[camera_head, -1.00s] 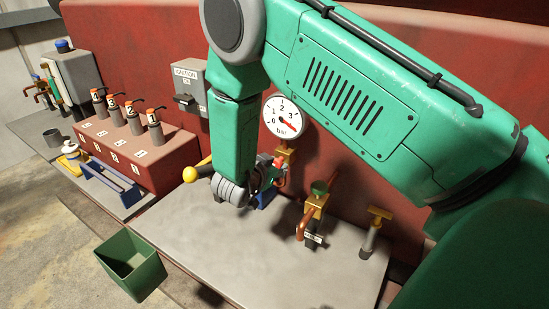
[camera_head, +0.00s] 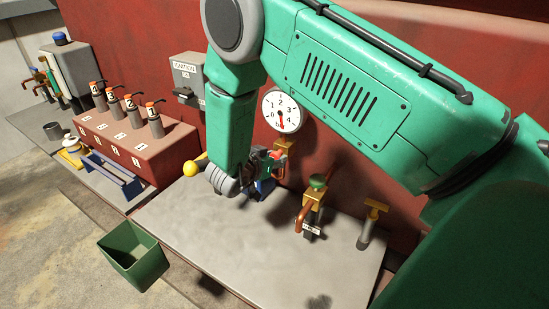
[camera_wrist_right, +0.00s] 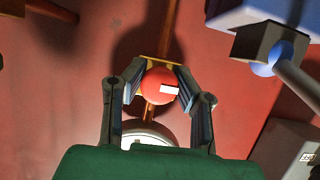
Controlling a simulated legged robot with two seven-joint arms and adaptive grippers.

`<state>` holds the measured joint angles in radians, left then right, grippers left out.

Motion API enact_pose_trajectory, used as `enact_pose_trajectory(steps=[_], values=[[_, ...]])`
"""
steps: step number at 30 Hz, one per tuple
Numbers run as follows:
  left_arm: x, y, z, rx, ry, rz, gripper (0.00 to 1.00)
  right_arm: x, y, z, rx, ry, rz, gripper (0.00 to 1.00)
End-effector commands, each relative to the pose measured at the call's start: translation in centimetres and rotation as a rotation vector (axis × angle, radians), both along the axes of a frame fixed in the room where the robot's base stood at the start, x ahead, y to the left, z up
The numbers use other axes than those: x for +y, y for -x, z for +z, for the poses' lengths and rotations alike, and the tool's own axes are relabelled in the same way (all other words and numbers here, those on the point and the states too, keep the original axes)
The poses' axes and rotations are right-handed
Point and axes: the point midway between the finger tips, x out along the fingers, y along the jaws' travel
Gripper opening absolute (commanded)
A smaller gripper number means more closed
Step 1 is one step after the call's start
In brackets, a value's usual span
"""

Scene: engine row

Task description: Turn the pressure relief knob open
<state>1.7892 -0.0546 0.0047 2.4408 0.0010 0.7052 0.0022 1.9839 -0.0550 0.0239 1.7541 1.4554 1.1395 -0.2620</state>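The pressure relief knob, a red round knob with a white mark (camera_wrist_right: 160,86), sits on a brass fitting on the red wall in the right wrist view. My right gripper (camera_wrist_right: 160,92) has its two fingers at either side of the knob and appears shut on it. In the head view, the right gripper (camera_head: 268,163) is partly hidden by its own forearm, and the red knob (camera_head: 279,155) shows just beyond it. The white pressure gauge (camera_head: 282,110) is directly above, its needle pointing nearly straight down. My left gripper is not in view.
A brass valve with a green knob (camera_head: 318,182) and a yellow T-handle (camera_head: 376,208) stand to the right. A yellow ball lever (camera_head: 191,168) and the ignition box (camera_head: 187,78) are left. A green bin (camera_head: 135,256) hangs in front. The grey bench top (camera_head: 230,240) is mostly clear.

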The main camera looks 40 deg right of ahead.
Motion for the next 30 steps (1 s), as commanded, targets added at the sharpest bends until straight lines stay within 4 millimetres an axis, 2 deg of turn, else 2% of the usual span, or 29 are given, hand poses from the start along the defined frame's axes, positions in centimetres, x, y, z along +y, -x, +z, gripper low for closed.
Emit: enact_pose_trajectory(steps=[1, 2, 14, 17, 24, 30], values=[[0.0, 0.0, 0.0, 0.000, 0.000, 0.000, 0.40, -0.1, -0.3, 0.4, -0.008, 0.007, 0.002, 0.39], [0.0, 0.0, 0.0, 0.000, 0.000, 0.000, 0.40, -0.1, -0.3, 0.4, -0.007, 0.006, 0.002, 0.49], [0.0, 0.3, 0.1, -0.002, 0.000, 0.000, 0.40, 0.5, -0.1, 0.3, -0.003, 0.001, 0.002, 0.49], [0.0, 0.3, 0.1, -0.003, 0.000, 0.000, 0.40, 1.6, 0.2, 0.8, -0.004, 0.001, 0.004, 0.49], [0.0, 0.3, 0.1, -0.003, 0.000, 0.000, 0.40, 6.2, 1.4, 2.8, -0.005, 0.002, 0.005, 0.49], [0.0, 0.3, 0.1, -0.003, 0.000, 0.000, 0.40, 9.2, 2.3, 4.0, -0.004, 0.003, 0.003, 0.49]])
